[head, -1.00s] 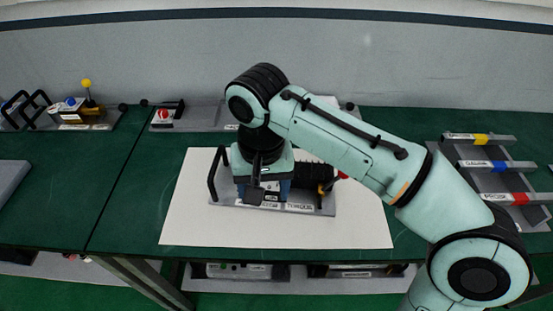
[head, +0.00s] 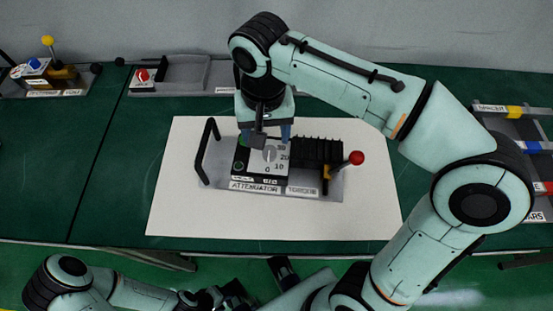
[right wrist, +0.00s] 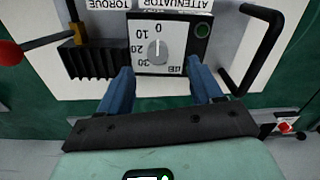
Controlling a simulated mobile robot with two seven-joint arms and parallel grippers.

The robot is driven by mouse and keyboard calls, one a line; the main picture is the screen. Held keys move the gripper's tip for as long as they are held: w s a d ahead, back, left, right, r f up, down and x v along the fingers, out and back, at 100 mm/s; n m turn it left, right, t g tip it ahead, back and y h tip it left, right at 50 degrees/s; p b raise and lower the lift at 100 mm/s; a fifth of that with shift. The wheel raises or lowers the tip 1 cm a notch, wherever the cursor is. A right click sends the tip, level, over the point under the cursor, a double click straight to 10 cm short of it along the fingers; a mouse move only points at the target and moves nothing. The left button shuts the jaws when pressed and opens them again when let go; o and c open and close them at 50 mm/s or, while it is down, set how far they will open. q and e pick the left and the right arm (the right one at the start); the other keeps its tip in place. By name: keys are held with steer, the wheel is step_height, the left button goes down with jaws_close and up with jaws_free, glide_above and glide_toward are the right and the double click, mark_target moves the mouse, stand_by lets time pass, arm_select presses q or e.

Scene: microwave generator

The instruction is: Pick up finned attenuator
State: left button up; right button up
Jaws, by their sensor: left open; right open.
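The finned attenuator (head: 318,151) is a black ribbed block with a white dial face (head: 270,157), on a grey base labelled ATTENUATOR and TORQUE. It also shows in the right wrist view (right wrist: 88,61), with its dial between my fingers. My right gripper (head: 266,136) is above the dial end, pointing down, with its blue fingers apart. In the right wrist view my right gripper (right wrist: 160,72) is open and empty, one finger toward each side of the dial box. My left gripper (head: 284,270) is low at the front edge of the picture, well short of the attenuator and partly hidden.
A black loop handle (head: 205,150) stands at the base's left end; a red-knobbed lever (head: 354,158) sticks out at its right. A white mat (head: 180,205) lies beneath on the green table. A rack with coloured bars (head: 520,146) stands at right, other fixtures at the back left.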

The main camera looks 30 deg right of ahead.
mark_target(269, 152)
steer(key=shift+w+d+f+b, duration=0.1)
steer(key=shift+f+b, duration=0.15)
steer(key=shift+f, duration=0.95)
steer(key=shift+d+f+b, duration=0.15)
steer(key=shift+f+b, duration=0.05)
steer(key=shift+f, duration=0.95)
steer(key=shift+w+d+f+b, duration=0.1)
steer(key=shift+f+b, duration=0.15)
steer(key=shift+f, duration=0.95)
jaws_close()
steer(key=shift+r, duration=0.1)
